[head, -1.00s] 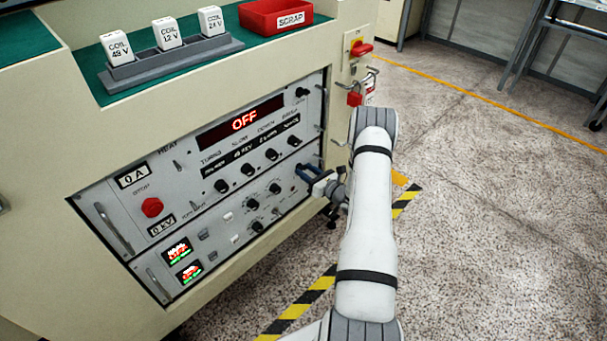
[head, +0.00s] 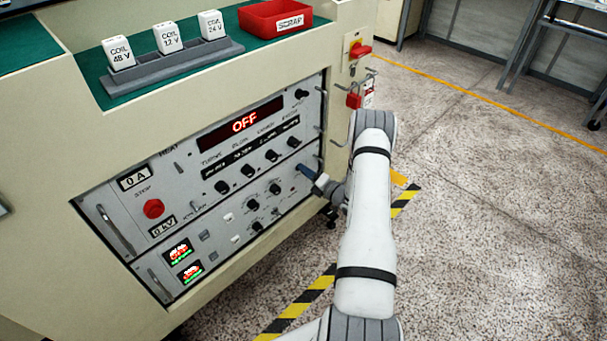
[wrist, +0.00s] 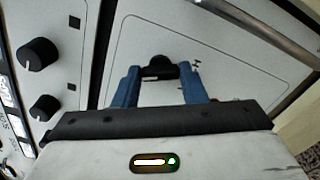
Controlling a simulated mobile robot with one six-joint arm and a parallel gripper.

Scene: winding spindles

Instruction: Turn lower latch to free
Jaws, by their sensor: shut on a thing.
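My gripper (wrist: 161,73) has blue fingers on either side of a small black latch (wrist: 158,68) on the light grey panel. The fingers are shut on it. A small mark is printed on the panel just right of the latch, too small to read. In the head view my gripper (head: 307,172) is at the right edge of the machine's front panel, and one blue finger shows clearly. The latch itself is hidden there behind the gripper. The exact turn angle of the latch cannot be told.
Black knobs (wrist: 38,54) sit left of the gripper, and a metal handle bar (wrist: 262,30) runs at upper right. The display (head: 243,123) reads OFF. A red padlock (head: 354,100) hangs above my arm. The floor at right is clear.

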